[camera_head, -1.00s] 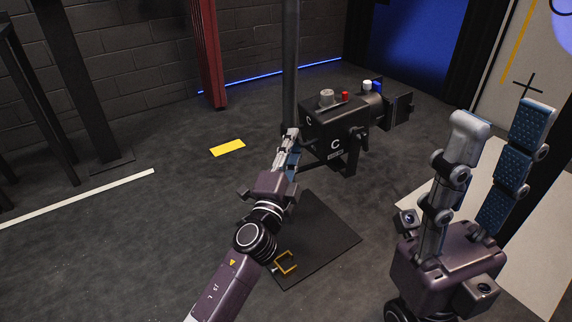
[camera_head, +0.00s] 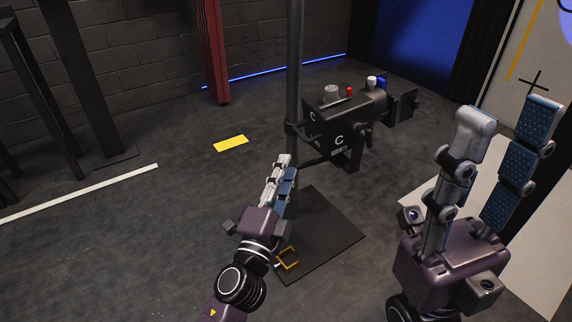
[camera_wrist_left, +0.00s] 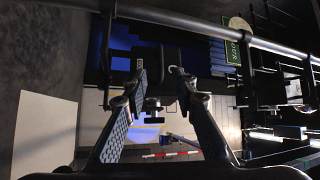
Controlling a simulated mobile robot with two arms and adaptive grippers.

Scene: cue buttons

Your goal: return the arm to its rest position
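My left gripper (camera_head: 284,170) is in the middle of the head view, apart from the black camera box (camera_head: 338,132) and lower left of it. Its fingers overlap in the head view. The left wrist view shows the two fingers (camera_wrist_left: 158,78) apart with nothing between them. My right gripper (camera_head: 508,118) is at the right of the head view, raised, fingers spread, empty. The camera box has a grey knob (camera_head: 331,93), a red button (camera_head: 349,92), a white button (camera_head: 371,81) and a blue button (camera_head: 381,83) on top.
The box is mounted by a dark vertical pole (camera_head: 294,60). A black mat (camera_head: 325,240) lies below, with a yellow bracket-like frame (camera_head: 288,258) on it. A yellow floor mark (camera_head: 231,143) and a white line (camera_head: 80,193) lie on open floor at left. A red post (camera_head: 212,50) stands behind.

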